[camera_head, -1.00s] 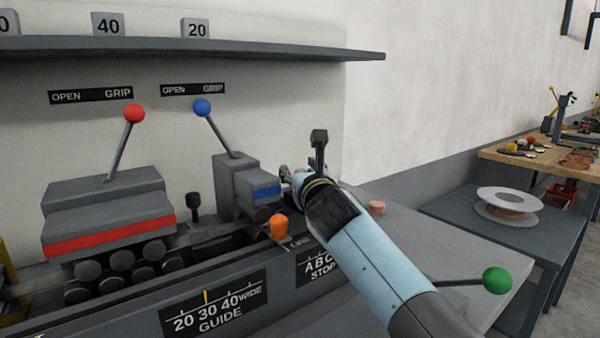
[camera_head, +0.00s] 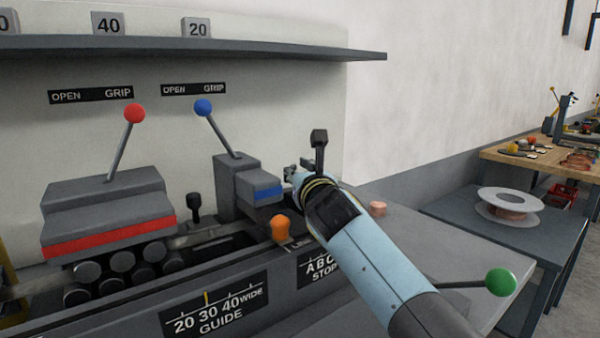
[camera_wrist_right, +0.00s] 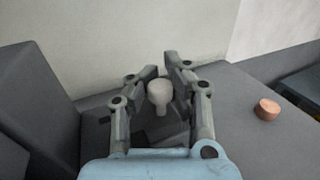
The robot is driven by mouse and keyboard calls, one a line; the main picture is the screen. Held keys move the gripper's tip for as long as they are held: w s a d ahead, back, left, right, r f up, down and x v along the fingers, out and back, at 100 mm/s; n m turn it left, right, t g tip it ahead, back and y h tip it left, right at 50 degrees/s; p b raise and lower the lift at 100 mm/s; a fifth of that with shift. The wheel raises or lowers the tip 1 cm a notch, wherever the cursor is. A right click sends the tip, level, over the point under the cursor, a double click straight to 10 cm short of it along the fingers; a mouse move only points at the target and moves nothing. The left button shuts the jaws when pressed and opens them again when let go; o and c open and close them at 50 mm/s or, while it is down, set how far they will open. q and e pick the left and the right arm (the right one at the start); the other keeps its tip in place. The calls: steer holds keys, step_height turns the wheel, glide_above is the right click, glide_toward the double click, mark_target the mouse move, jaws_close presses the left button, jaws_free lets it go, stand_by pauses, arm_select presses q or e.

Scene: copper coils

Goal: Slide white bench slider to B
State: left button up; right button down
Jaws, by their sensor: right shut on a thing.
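The white bench slider's pale knob (camera_wrist_right: 160,94) stands upright between the fingers of my right gripper (camera_wrist_right: 162,82) in the right wrist view. The fingers are shut on it from both sides. In the head view my right gripper (camera_head: 297,172) is just right of the blue-banded grey block, and its wrist hides the knob. The plate with the letters A B C and STOP (camera_head: 318,268) is on the bench front below the gripper, partly covered by my right arm. The slider's position against the letters cannot be told. My left gripper is not in view.
Left of the gripper are the blue-banded clamp block (camera_head: 262,192) and an orange knob (camera_head: 281,228). A copper piece (camera_head: 377,208) lies to the right on the bench. A green-knobbed lever (camera_head: 499,281) sticks out at front right.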

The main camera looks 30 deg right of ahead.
steer(key=shift+s+f, duration=0.1)
steer(key=shift+f, duration=0.1)
steer(key=shift+s+a+f+p, duration=0.15)
steer(key=shift+a+p, duration=0.3)
steer(key=shift+a, duration=0.65)
steer(key=c, duration=1.8)
jaws_free()
steer(key=o, duration=0.5)
steer(key=shift+s+d+r, duration=0.2)
steer(key=shift+s, duration=0.1)
steer(key=shift+o, duration=0.8)
steer(key=shift+w, duration=0.15)
steer(key=shift+r, duration=0.1)
steer(key=v, duration=0.7)
steer(key=shift+s+a, duration=0.15)
steer(key=shift+s, duration=0.1)
